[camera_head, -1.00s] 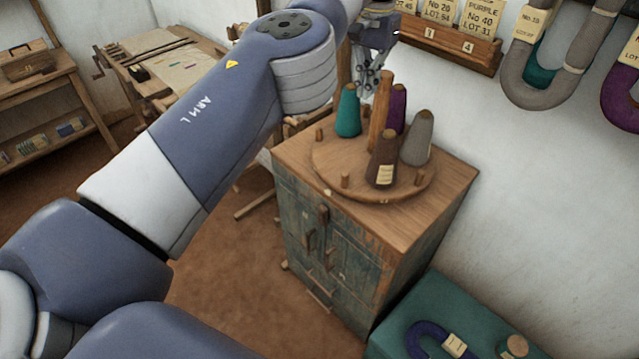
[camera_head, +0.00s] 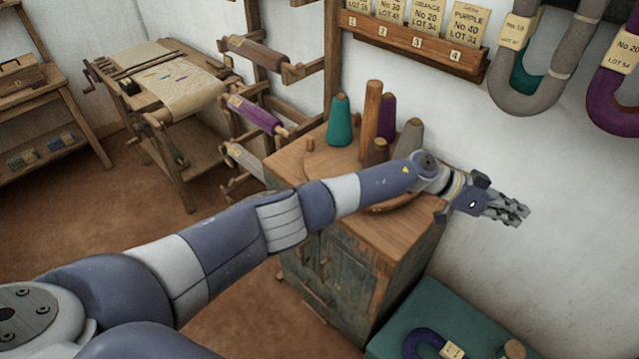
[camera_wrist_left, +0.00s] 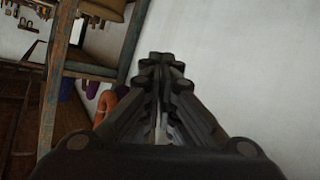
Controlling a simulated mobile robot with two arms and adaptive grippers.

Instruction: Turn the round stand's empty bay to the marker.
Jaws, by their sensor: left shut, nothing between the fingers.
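The round stand (camera_head: 320,163) is a wooden disc on top of a cabinet, with a tall wooden post (camera_head: 370,112) at its middle. A teal cone (camera_head: 340,120), a purple cone (camera_head: 387,118), a grey cone (camera_head: 410,136) and a brown cone (camera_head: 376,152) stand around the post. My left gripper (camera_head: 512,212) is shut and empty, beyond the cabinet's right side near the wall. My right gripper is not in view.
The worn green cabinet (camera_head: 350,290) carries the stand. A teal-covered surface (camera_head: 400,325) lies at front right. A rack of spools (camera_head: 255,115) stands behind left. A card shelf (camera_head: 410,45) and hanging yarn (camera_head: 535,95) are on the wall.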

